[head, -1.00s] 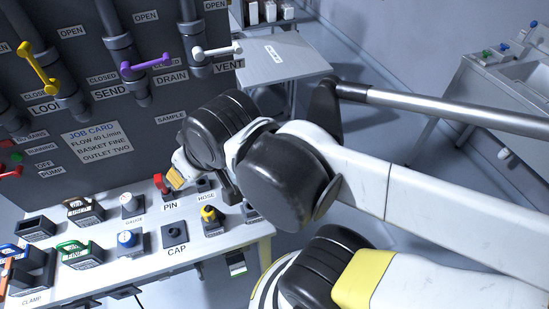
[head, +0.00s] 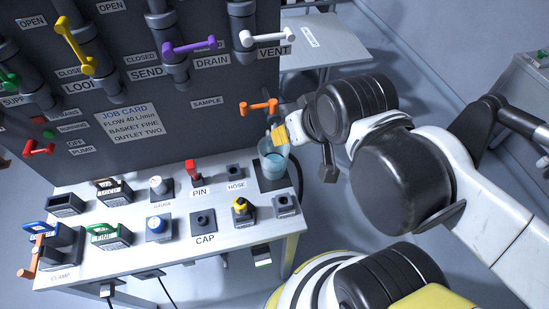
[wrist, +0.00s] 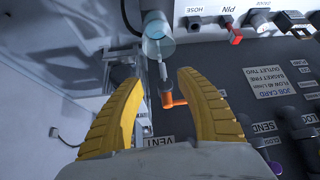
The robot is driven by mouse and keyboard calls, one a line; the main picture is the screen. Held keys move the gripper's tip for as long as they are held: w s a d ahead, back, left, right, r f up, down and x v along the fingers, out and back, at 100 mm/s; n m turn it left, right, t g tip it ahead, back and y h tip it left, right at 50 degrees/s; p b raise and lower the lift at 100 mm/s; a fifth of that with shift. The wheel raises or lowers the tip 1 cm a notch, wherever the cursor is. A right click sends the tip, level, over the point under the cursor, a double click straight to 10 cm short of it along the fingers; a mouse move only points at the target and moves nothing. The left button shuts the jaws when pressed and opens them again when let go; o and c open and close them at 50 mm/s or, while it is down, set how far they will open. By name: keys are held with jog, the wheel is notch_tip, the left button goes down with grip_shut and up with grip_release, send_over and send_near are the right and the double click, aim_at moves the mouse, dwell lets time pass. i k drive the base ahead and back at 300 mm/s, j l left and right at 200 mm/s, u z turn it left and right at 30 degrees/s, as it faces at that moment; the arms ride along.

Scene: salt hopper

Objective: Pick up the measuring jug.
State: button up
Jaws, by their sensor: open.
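The measuring jug (head: 272,166) is a clear vessel with pale blue liquid. It stands upright at the back right of the bench, below the orange sample handle (head: 259,106). In the wrist view the jug (wrist: 158,47) is ahead of the fingers at the top, with a thin spout pipe from the orange handle (wrist: 173,101) ending near it. My gripper (wrist: 162,79) is open, its two yellow fingers apart with nothing held. In the head view my gripper (head: 280,134) is just above and beside the jug, partly overlapping its upper edge. Exact clearance cannot be told.
The dark valve panel (head: 130,140) with several handles rises behind the bench (head: 180,213). A red pin (head: 193,171), a hose socket (head: 236,172) and a yellow-topped part (head: 240,206) sit left of the jug. Floor to the right is open.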

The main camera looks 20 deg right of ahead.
aim_at(273, 160)
jog(key=k+j, duration=0.15)
jog(key=j, duration=0.2)
jog(key=k+j+u, duration=0.1)
jog(key=j, duration=0.2)
jog(key=k+j, duration=0.2)
jog(key=j, duration=0.15)
jog(key=k+j+u, duration=0.1)
jog(key=j, duration=0.25)
jog(key=k+j, duration=0.15)
jog(key=j, duration=0.2)
